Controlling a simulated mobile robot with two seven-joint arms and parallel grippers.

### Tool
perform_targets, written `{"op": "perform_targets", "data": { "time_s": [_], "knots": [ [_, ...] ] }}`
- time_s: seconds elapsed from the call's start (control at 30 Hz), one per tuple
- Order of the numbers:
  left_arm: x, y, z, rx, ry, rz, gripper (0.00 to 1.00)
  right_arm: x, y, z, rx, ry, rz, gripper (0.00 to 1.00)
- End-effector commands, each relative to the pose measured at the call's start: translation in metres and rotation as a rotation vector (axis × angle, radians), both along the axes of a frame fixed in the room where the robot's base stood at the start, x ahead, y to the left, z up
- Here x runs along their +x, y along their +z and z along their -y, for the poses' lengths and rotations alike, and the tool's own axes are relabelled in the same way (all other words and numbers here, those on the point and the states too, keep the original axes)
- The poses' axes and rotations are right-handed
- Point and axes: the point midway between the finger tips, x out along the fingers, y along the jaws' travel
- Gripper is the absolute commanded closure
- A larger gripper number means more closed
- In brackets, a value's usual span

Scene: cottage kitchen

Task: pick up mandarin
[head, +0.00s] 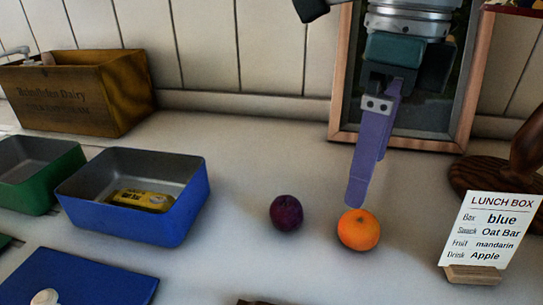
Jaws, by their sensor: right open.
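The mandarin (358,230) is a round orange fruit on the pale worktop, right of centre in the head view. My right gripper (362,190) hangs down from the top with its purple fingers pointing at the worktop. Its fingertips are just above and behind the mandarin in the picture, and the mandarin is not between them. The gripper is open and empty, though its fingers overlap from this angle. I cannot tell the exact gap between fingertips and fruit. My left gripper is not in view.
A dark plum (286,213) lies close left of the mandarin. A blue box (180,219) holds a yellow bar; a green box (28,192), wooden crate (80,95) and blue lid (75,280) are further left. A lunch card (489,229) stands right. A framed picture (340,110) leans behind.

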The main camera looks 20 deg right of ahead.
Motion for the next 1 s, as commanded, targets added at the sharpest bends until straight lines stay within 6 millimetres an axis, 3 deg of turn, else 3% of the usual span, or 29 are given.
{"op": "perform_targets", "data": {
  "time_s": [0.1, 0.7, 1.0],
  "knots": [
    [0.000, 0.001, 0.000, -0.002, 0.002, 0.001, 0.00, -0.001, -0.013, 0.008, -0.033, -0.010, -0.010, 0.00],
    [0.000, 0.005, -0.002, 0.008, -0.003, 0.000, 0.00, 0.001, -0.091, 0.014, -0.024, -0.006, -0.009, 0.00],
    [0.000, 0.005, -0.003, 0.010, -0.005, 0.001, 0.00, 0.002, -0.098, 0.014, -0.026, -0.005, -0.006, 0.00]
  ]
}}
